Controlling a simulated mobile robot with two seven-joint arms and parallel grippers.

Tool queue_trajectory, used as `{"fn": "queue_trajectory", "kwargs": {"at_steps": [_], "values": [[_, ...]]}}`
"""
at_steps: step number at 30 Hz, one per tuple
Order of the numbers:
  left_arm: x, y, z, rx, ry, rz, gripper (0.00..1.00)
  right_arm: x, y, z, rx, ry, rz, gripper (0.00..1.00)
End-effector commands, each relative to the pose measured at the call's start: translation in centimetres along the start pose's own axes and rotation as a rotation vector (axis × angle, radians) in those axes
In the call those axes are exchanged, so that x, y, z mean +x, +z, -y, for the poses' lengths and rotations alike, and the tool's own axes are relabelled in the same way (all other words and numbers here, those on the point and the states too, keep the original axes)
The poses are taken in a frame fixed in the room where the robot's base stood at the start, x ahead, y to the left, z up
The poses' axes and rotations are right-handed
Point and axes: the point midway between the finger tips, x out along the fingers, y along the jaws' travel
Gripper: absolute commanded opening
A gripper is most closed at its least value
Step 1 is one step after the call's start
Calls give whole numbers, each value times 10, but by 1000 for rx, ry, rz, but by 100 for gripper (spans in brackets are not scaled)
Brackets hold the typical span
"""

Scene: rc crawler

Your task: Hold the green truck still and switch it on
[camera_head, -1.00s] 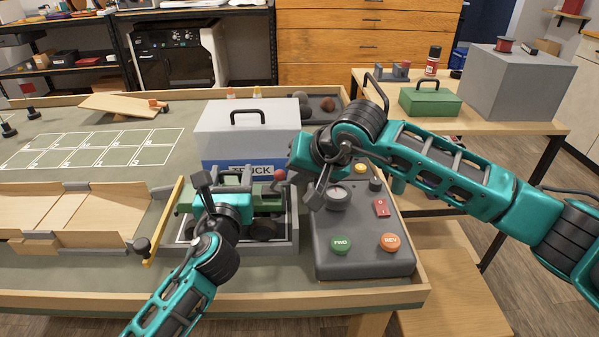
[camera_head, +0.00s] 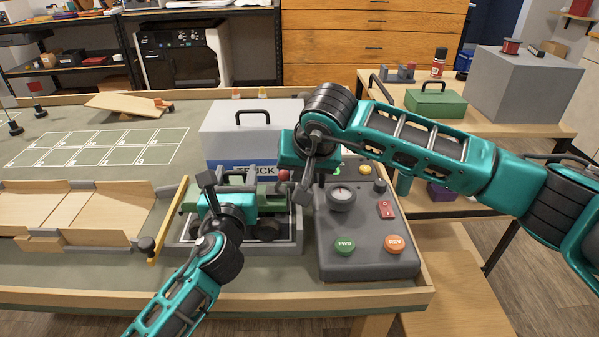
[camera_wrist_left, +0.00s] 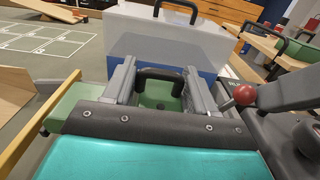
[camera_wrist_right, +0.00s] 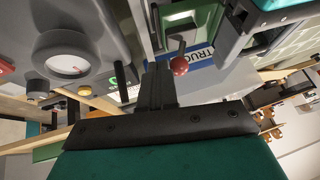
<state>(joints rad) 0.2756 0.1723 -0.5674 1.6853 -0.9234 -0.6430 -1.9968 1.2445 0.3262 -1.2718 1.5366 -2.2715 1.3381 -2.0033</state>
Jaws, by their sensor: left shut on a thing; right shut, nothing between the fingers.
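The green truck (camera_head: 267,201) sits in a shallow grey tray (camera_head: 292,247) at the table's front. My left gripper (camera_head: 232,180) is over it; in the left wrist view its fingers (camera_wrist_left: 160,78) are shut on the truck's black handle (camera_wrist_left: 160,73). A lever with a red ball knob (camera_head: 283,175) stands at the truck's right end; it also shows in the left wrist view (camera_wrist_left: 243,95). My right gripper (camera_head: 303,188) is shut and empty, just right of the knob. In the right wrist view the knob (camera_wrist_right: 179,65) is close beside the fingertips (camera_wrist_right: 158,80); contact cannot be told.
A grey control box (camera_head: 367,262) with FWD and REV buttons, a dial and a red switch stands right of the tray. A grey-and-blue box labelled TRUCK (camera_head: 240,140) stands behind. A yellow bar (camera_head: 167,222) and wooden ramp (camera_head: 100,210) are at left.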

Motion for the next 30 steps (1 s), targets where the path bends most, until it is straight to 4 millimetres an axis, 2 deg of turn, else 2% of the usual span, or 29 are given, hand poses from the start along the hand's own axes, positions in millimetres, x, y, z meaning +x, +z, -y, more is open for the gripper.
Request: {"fn": "queue_trajectory", "kwargs": {"at_steps": [10, 22, 30], "values": [[0, -2, 0, 3, -1, -3, 1, -4, -3, 12, -33, 50, 2, 0], [0, -2, 1, 3, -2, -3, 1, -8, -7, 36, -202, 356, 20, 0], [0, -2, 1, 2, -2, -3, 1, -5, -6, 46, -208, 371, 25, 0]]}}
